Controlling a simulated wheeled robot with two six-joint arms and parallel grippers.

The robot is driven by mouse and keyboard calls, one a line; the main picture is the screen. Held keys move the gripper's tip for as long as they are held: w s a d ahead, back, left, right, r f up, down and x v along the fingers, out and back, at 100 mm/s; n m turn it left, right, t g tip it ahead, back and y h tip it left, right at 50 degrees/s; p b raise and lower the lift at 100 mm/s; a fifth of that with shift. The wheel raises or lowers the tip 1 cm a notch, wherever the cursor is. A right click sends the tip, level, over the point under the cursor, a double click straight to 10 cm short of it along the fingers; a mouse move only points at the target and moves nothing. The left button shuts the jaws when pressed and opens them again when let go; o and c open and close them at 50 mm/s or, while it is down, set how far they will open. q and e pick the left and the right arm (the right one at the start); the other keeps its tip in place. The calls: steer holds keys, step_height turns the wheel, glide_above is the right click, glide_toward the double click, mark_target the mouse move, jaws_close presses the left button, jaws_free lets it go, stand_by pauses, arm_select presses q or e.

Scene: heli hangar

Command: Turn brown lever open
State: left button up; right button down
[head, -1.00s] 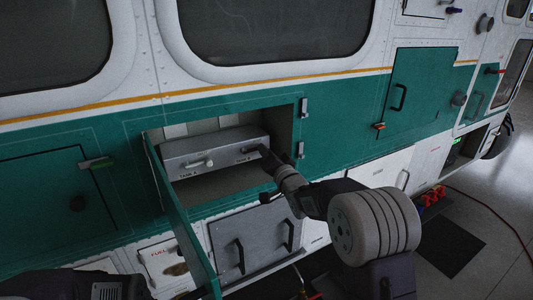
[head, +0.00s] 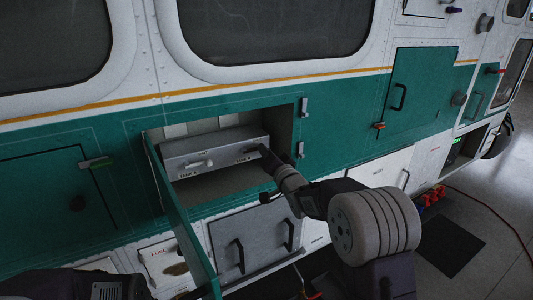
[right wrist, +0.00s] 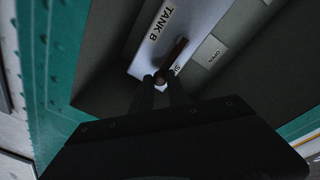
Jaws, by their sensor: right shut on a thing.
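The brown lever (right wrist: 174,54) shows in the right wrist view as a short bar on the grey valve box, near the "TANK B" label. An "OPEN" label lies to its right, and another label is partly hidden by the fingers. My right gripper (right wrist: 161,85) is shut on the lever's near end. My left gripper is out of view; only part of my left arm shows at bottom left.
A pale lever (head: 201,164) sits on the box's left part, by "TANK A". The box stands in an open recess in the green helicopter side. Its green door (head: 181,215) hangs open on the left, and a grey hatch with black handles (head: 258,240) lies below.

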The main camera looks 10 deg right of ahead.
stand_by(0.5)
steer(key=shift+r+n+b, duration=0.1)
steer(key=shift+n+b, duration=0.5)
steer(key=shift+b, duration=0.3)
steer(key=r+n+b, duration=0.1)
steer(key=n+b, duration=0.1)
steer(key=shift+a+r+n+b, duration=0.1)
steer(key=shift+a+n+b, duration=0.05)
steer(key=shift+n+b, duration=0.2)
steer(key=s+a+r+n+y+b, duration=0.2)
steer(key=a+r+n+b, duration=0.2)
steer(key=n+b, duration=0.4)
steer(key=shift+a+r+n+t+y+b, duration=0.35)
steer(key=shift+a+n, duration=0.3)
steer(key=shift+n, duration=3)
